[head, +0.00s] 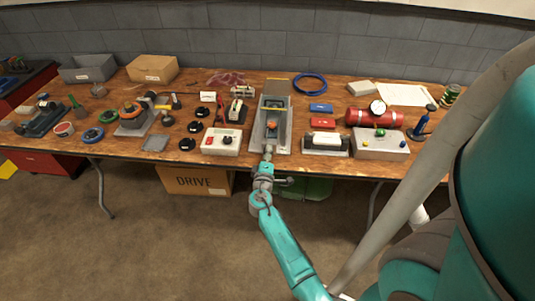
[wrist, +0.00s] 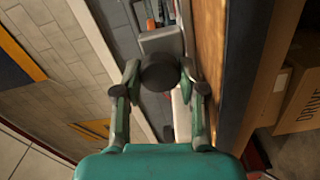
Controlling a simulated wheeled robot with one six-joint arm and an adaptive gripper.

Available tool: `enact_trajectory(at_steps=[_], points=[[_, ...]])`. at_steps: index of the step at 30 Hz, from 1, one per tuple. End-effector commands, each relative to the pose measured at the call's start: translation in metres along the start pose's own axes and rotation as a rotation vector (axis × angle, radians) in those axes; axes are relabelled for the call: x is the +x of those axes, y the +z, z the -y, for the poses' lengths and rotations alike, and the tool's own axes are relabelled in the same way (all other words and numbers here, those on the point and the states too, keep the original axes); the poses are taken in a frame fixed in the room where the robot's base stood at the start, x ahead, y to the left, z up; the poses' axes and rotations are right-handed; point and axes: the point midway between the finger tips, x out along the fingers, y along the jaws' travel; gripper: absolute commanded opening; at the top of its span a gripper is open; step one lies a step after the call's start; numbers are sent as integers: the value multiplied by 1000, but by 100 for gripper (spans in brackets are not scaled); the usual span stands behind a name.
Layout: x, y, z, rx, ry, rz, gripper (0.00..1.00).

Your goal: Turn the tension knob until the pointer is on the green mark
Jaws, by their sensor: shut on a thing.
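The tension knob (wrist: 159,72) is a dark, round knob in the middle of the wrist view. My gripper (wrist: 159,80) has one finger on each side of it and is shut on it. In the head view my gripper (head: 267,157) reaches the front end of a grey tray-like fixture (head: 284,137) at the table's front edge, and the knob is hidden there by my gripper. A grey block (wrist: 162,40) lies just beyond the knob in the wrist view. I cannot make out the pointer or the green mark in either view.
A white box with a red switch (head: 221,142) stands left of the fixture, and a grey cradle with a pale bar (head: 325,145) stands to its right. Several other items crowd the wooden table. A cardboard box (head: 195,181) sits below the table.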

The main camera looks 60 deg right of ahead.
Motion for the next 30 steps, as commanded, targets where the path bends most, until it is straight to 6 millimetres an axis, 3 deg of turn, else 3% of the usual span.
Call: enact_trajectory(at_steps=[30], points=[[0,2,-1,963,-1,2,6]])
